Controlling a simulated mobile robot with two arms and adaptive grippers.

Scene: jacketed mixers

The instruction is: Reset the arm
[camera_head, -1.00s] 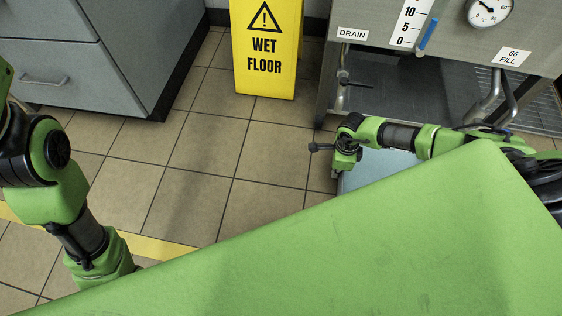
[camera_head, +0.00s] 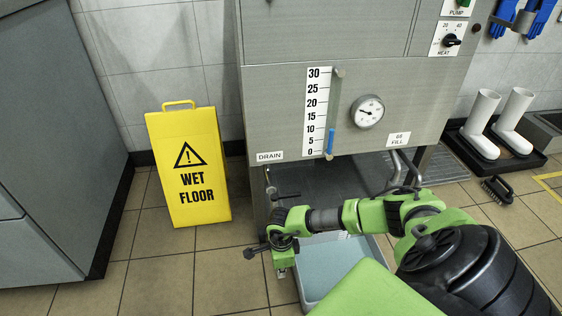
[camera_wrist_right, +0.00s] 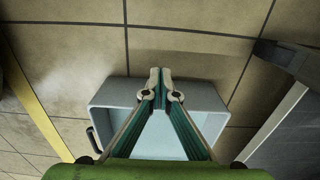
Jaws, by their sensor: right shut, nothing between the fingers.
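My right arm reaches in from the lower right in the head view, in front of the mixer (camera_head: 270,110). My right gripper (camera_head: 282,270) hangs at the arm's end beside the left edge of a pale tub (camera_head: 377,245). Its fingers are small and partly hidden there. In the right wrist view the two fingers (camera_wrist_right: 160,75) meet at their tips, with nothing between them. They show against the grey tub (camera_wrist_right: 105,95) and its rim, with tiled floor beyond. My left arm and gripper are out of view.
A yellow wet floor sign (camera_head: 190,170) stands left of the mixer. A grey cabinet (camera_head: 50,140) fills the far left. The drain valve (camera_head: 285,195) is close behind my right wrist. White boots (camera_head: 482,125) and a brush (camera_head: 497,189) are at the right. Tiled floor is clear at front left.

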